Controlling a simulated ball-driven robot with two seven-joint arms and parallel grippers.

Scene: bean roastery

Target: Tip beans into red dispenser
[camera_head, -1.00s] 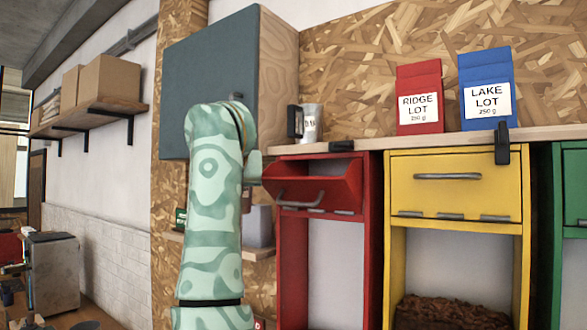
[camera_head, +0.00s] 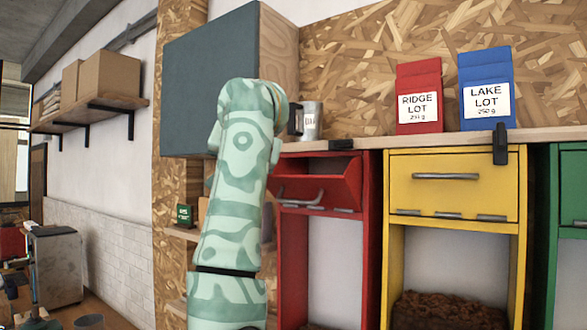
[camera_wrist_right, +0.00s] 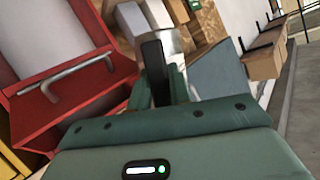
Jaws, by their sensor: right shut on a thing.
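A metal cup (camera_head: 313,122) with a black handle (camera_head: 293,121) stands upright at the left end of the shelf above the red dispenser (camera_head: 292,255). Its contents are not visible. The dispenser's red bin (camera_head: 335,185) is tipped forward and open at the top. My right arm covers its own gripper in the head view. In the right wrist view, my right gripper (camera_wrist_right: 158,86) is shut on the black handle (camera_wrist_right: 154,68), with the metal cup (camera_wrist_right: 174,42) just beyond. The red bin (camera_wrist_right: 65,100) lies to the left there. My left gripper is in no view.
A yellow dispenser (camera_head: 453,190) and a green one (camera_head: 572,190) stand right of the red one. A red bag (camera_head: 419,85) and a blue bag (camera_head: 486,75) stand on the wooden shelf (camera_head: 440,139). A dark cabinet (camera_head: 212,75) hangs behind my arm.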

